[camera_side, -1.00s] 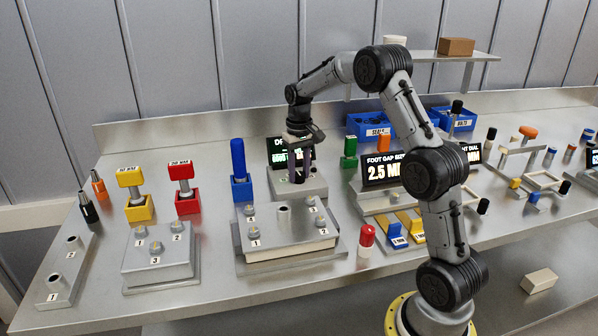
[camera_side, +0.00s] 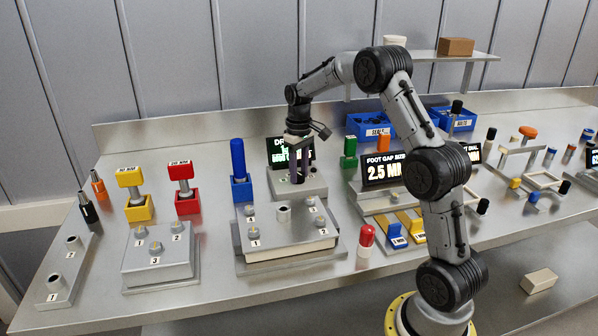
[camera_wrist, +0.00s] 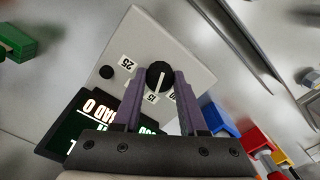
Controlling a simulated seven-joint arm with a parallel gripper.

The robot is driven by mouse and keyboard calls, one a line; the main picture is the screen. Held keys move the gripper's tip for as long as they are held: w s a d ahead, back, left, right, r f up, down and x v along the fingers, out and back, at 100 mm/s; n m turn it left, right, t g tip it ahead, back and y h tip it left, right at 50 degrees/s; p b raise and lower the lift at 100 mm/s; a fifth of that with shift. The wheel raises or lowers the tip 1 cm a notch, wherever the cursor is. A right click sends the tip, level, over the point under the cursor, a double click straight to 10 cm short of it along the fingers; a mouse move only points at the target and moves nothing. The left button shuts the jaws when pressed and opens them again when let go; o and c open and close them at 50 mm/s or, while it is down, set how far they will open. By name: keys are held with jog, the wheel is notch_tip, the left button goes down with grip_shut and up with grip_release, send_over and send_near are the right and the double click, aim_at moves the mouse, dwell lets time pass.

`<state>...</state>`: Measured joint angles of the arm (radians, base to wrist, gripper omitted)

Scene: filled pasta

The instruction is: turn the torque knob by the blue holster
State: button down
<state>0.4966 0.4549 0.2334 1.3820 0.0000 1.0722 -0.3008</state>
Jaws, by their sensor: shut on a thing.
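The torque knob (camera_wrist: 160,76) is a black round dial with a white pointer line, on a grey box (camera_wrist: 190,45). In the wrist view, number labels 25 and 15 show around it, and another is partly covered. My gripper (camera_wrist: 160,88) has its purple fingers on both sides of the knob and is shut on it. In the side view, my gripper (camera_side: 298,172) points down over the grey box (camera_side: 315,185), and its fingers hide most of the knob. The blue holster (camera_side: 242,190) stands just left of this box with a blue-handled tool (camera_side: 238,157) upright in it.
A dark display (camera_side: 276,152) with green and white text stands behind the box. A fixture with numbered bolts (camera_side: 285,240) is in front. Red (camera_side: 187,203) and yellow (camera_side: 139,208) holsters stand to the left, a green block (camera_side: 348,160) to the right.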

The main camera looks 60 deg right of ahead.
aim_at(299, 174)
jog(key=shift+c, duration=2.2)
grip_release()
notch_tip(299, 174, up, 14)
